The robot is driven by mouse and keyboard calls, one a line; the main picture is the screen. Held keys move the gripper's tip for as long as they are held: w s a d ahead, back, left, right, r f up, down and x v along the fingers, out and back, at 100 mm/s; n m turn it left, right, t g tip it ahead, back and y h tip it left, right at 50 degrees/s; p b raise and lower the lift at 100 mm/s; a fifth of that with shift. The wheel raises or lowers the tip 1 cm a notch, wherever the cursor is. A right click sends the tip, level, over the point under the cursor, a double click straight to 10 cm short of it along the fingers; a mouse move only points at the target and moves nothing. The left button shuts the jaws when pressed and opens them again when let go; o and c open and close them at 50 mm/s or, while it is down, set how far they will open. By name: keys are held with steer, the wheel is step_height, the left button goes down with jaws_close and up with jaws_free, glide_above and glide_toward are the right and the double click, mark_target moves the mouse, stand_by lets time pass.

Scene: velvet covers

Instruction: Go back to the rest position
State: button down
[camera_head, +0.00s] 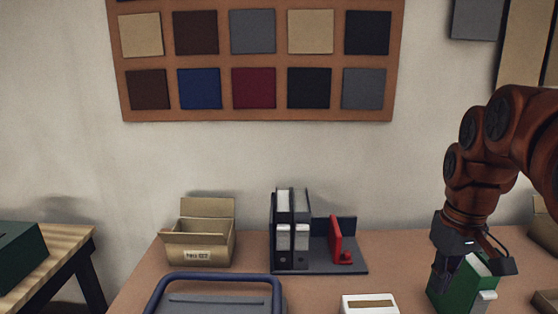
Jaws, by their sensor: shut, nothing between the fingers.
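My arm reaches in from the right edge of the head view and bends down to the table. My gripper (441,277) is at the right part of the table, pointing down, with its fingers beside the left side of a green box-like object (459,287). The fingertips are partly dark and small in the picture. The gripper is shut and holds nothing. I cannot tell whether it touches the green object, which has a pale upper face and stands under the gripper body.
The table (140,290) holds an open cardboard box (199,248), dark binders (282,248) in a holder with a red item (335,240), a blue-handled grey object (215,302) and a white device (369,304). A wooden side table (60,243) stands left. A swatch board (255,116) hangs behind.

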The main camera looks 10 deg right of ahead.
steer(key=s+a+f+g+p, duration=0.1)
steer(key=s+a+f, duration=0.4)
steer(key=s+a, duration=0.2)
steer(key=s+a+f+g+p, duration=0.1)
steer(key=s+a+f, duration=0.4)
steer(key=s, duration=0.5)
steer(key=a+p, duration=0.1)
steer(key=a, duration=0.1)
steer(key=shift+a+f, duration=0.3)
steer(key=shift+a, duration=0.1)
